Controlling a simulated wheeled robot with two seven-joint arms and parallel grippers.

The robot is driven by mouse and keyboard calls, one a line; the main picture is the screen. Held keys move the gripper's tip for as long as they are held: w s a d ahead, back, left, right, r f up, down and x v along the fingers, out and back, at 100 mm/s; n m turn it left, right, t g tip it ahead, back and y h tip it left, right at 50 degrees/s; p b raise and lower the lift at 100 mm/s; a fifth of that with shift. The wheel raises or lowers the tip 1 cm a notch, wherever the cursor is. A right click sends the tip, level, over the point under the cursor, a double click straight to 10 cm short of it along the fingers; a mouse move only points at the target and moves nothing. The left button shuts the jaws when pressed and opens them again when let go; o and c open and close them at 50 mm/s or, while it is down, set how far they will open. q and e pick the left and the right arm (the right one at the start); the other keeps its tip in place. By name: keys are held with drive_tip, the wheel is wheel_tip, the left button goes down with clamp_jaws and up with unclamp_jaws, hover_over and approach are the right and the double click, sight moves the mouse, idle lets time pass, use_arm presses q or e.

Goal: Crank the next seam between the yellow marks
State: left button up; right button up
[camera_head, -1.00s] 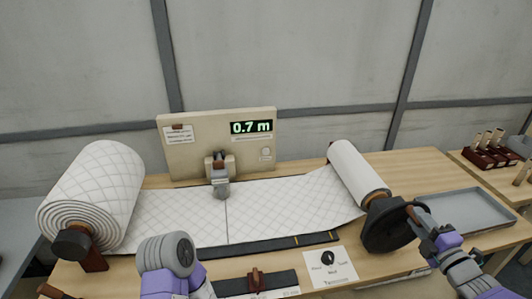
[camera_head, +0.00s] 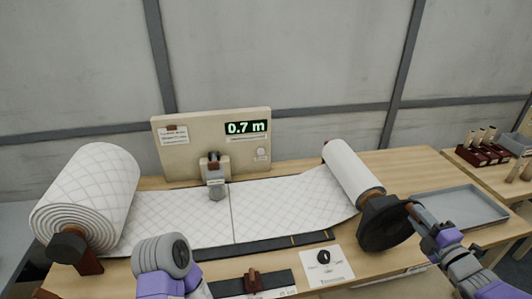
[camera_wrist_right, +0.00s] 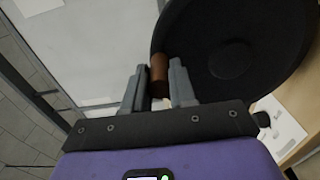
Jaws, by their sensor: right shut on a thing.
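White quilted wadding (camera_head: 275,205) runs from the large roll (camera_head: 90,195) at left to the narrower take-up roll (camera_head: 352,172) at right. A dark cross seam (camera_head: 232,215) shows on the flat stretch, left of the yellow marks (camera_head: 292,241) on the black front strip. My right gripper (camera_head: 411,206) is shut on the brown crank handle of the black wheel (camera_head: 382,225). In the right wrist view the handle (camera_wrist_right: 158,76) sits between the fingers, at the wheel's rim (camera_wrist_right: 230,45). My left arm shows at the lower left; its fingers are out of view.
A board with a display (camera_head: 246,127) reading 0.7 m stands behind the wadding. A grey sensor head (camera_head: 216,180) hangs over the wadding. A grey tray (camera_head: 462,206) is at right, beyond my right arm.

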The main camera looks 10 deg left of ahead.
drive_tip(key=shift+d, duration=0.15)
drive_tip(key=shift+w+d+f, duration=0.15)
drive_tip(key=shift+w+d, duration=0.05)
drive_tip(key=shift+d, duration=0.2)
drive_tip(key=shift+w+d+f, duration=0.15)
drive_tip(key=shift+d, duration=0.25)
drive_tip(key=shift+w+d+f+b, duration=0.15)
drive_tip(key=shift+d+f+b, duration=0.1)
drive_tip(key=shift+d, duration=0.15)
drive_tip(key=shift+w+d+f+b, duration=0.1)
drive_tip(key=shift+w+d+f, duration=0.1)
drive_tip(key=shift+d, duration=0.15)
drive_tip(key=shift+f, duration=0.1)
drive_tip(key=shift+w+d+f+b, duration=0.25)
drive_tip(key=shift+d+f+b, duration=0.15)
drive_tip(key=shift+d+f, duration=0.2)
drive_tip(key=shift+d, duration=0.1)
